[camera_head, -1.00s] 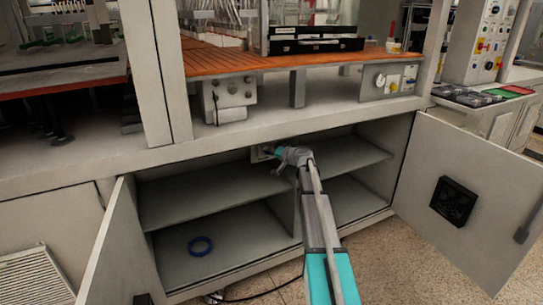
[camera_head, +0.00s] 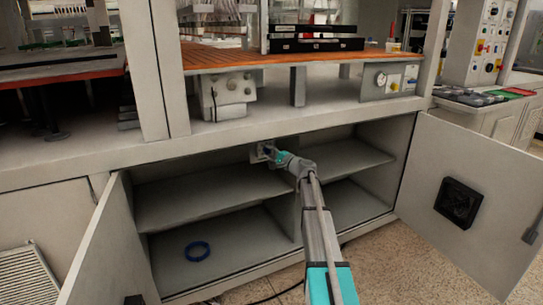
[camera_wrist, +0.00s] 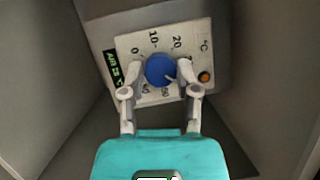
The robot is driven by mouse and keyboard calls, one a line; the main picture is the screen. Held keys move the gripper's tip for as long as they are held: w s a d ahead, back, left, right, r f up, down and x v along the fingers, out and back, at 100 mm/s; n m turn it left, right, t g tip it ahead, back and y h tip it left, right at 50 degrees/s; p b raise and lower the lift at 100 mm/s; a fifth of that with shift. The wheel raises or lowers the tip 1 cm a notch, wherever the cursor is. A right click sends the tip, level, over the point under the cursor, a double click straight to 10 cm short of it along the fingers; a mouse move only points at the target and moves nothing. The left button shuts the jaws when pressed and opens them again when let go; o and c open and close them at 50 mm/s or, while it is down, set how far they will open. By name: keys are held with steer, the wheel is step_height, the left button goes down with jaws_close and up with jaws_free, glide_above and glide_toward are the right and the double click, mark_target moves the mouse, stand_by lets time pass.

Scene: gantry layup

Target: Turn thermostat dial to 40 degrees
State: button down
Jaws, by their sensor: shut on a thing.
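The thermostat dial (camera_wrist: 158,70) is a round blue knob on a pale panel (camera_wrist: 133,42) in the wrist view. My gripper (camera_wrist: 160,75) has a finger on each side of the dial and is shut on it. The numbers 0, 10 and 20 show around the upper side. In the head view my gripper (camera_head: 268,153) is at the back of the open cabinet, against the panel (camera_head: 256,155).
A small display with green characters (camera_wrist: 113,68) and an orange lamp (camera_wrist: 204,77) flank the dial. The cabinet has a shelf (camera_head: 200,197), two open doors, the right one (camera_head: 470,180) wide open, and a blue ring (camera_head: 197,251) on its floor.

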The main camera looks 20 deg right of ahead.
steer(key=shift+m, duration=0.3)
steer(key=shift+c, duration=1.7)
jaws_free()
steer(key=shift+s, duration=0.15)
